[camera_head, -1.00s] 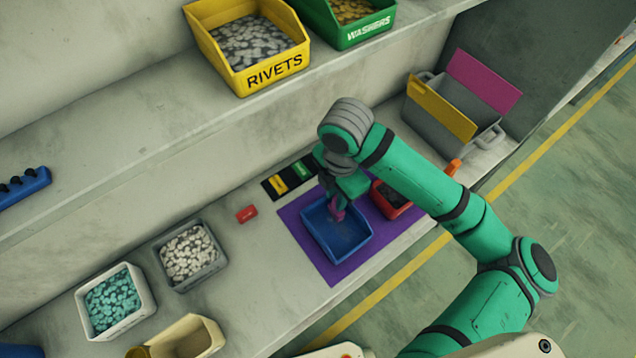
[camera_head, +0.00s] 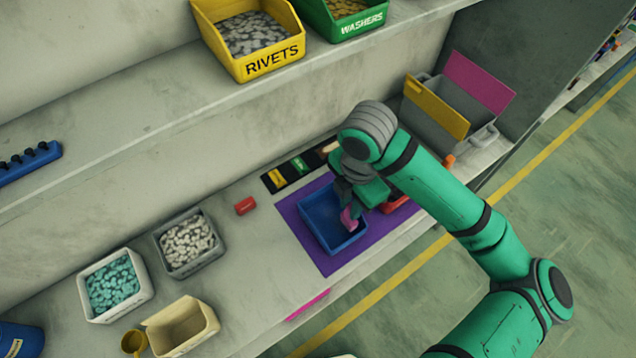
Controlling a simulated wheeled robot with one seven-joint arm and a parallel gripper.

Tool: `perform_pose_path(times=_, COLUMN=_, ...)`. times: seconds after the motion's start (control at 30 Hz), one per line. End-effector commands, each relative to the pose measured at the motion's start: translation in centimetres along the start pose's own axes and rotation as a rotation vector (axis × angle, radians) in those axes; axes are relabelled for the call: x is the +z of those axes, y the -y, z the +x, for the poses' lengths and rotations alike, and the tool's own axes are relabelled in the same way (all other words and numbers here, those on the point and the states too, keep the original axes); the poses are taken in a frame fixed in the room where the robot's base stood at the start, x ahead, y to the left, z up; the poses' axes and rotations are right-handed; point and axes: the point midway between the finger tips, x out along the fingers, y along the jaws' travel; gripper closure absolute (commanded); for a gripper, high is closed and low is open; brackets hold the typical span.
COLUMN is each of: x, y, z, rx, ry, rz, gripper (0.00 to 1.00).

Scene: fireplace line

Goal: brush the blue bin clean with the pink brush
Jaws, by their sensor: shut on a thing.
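The blue bin (camera_head: 322,214) stands on a purple mat (camera_head: 291,213) on the bench. Its visible floor looks empty. My gripper (camera_head: 352,205) is over the right side of the bin and is shut on the pink brush (camera_head: 348,219). The brush head reaches down inside the bin near its right wall. I cannot tell whether it touches the floor of the bin. My wrist hides the brush's handle and part of the bin's right rim.
A red bin (camera_head: 396,204) sits right of the blue bin, partly behind my arm. A black strip (camera_head: 287,176) with coloured blocks lies behind the mat. A small red block (camera_head: 245,206) and bins of parts (camera_head: 188,243) stand left. A grey box (camera_head: 436,98) stands at right.

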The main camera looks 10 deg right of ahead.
Motion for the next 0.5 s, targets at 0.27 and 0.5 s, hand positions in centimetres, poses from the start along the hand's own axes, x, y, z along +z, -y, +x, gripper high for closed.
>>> perform_pose_path(times=0.27, x=-0.3, y=-0.3, z=-2.6, rx=0.001, ry=0.002, rz=-0.011, gripper=1.0)
perform_pose_path(times=0.5, x=-0.4, y=-0.4, z=-4.6, rx=0.0, ry=0.002, rz=-0.012, gripper=1.0)
